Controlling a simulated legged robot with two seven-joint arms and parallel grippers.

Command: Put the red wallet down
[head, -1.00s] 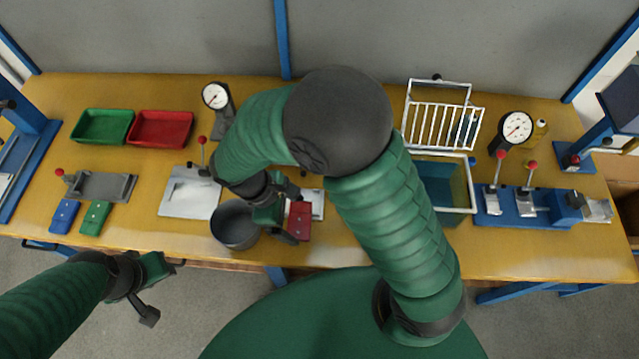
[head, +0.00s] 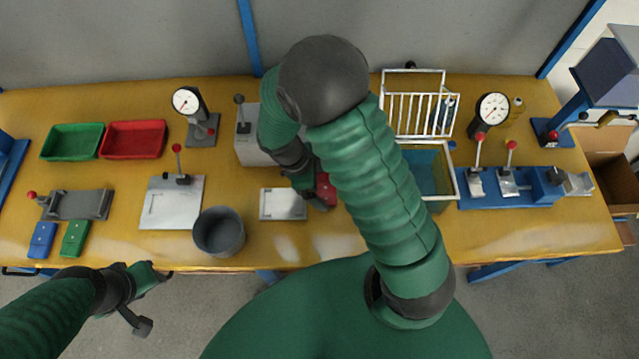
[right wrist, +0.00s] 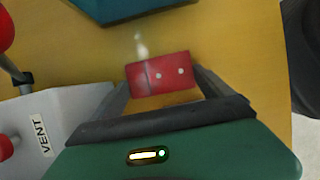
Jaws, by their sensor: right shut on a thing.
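The red wallet (head: 327,188) is between the fingers of my right gripper (head: 318,194), just right of the small silver plate (head: 283,204). My arm partly covers it in the head view. In the right wrist view the wallet (right wrist: 160,74) shows as a red slab with two pale dots, gripped by both fingers (right wrist: 163,88). I cannot tell whether it touches the wooden table or hangs just above it. My left gripper (head: 148,298) is open and empty, in front of the table's front edge at the left.
A grey bin (head: 218,231) stands left of the plate. A teal basin (head: 428,172) and white rack (head: 417,115) stand right of my arm. A grey box labelled VENT (right wrist: 50,130) is close by the right gripper. The front table (head: 345,245) is bare.

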